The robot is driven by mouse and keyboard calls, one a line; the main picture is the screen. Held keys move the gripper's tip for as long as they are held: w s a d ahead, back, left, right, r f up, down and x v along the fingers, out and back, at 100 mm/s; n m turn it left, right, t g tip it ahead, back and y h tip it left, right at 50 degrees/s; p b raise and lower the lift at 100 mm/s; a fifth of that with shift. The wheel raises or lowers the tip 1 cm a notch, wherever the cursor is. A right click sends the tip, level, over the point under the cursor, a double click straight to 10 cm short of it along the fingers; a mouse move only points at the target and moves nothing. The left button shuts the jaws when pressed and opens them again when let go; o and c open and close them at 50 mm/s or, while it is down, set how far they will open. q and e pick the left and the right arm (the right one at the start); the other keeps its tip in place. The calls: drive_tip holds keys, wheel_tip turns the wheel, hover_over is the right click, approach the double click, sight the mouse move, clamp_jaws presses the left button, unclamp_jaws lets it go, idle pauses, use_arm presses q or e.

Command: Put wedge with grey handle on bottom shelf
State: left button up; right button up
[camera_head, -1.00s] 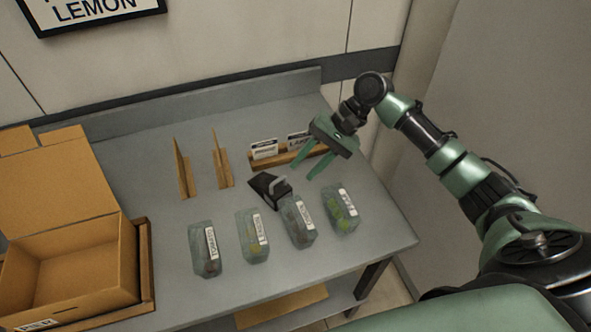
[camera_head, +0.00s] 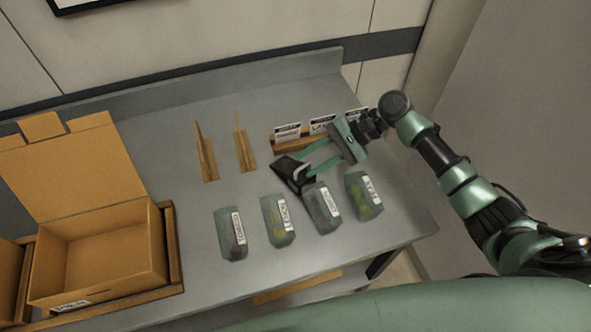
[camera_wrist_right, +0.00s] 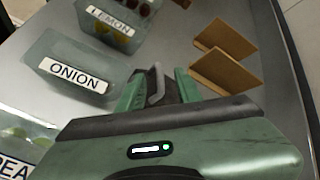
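The black wedge (camera_head: 287,173) with a grey handle lies on the grey table, behind the row of labelled bags. My right gripper (camera_head: 304,165) is low over the wedge, its green fingers pointing left at the handle. In the right wrist view the grey handle (camera_wrist_right: 155,86) stands between the two fingers, with a visible gap on each side, so the gripper looks open. The dark wedge body is mostly hidden behind the gripper there. The bottom shelf is mostly hidden under the tabletop; a tan board (camera_head: 296,287) shows below the front edge. My left gripper is out of view.
Several labelled clear bags, including onion (camera_wrist_right: 75,70), stand close in front of the wedge. Two wooden wedges (camera_head: 206,158) stand behind left. A wooden card holder (camera_head: 288,145) is just behind the gripper. An open cardboard box (camera_head: 100,250) is at left.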

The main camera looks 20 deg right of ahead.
drive_tip(key=shift+a+f, duration=0.1)
clamp_jaws()
idle(1.3)
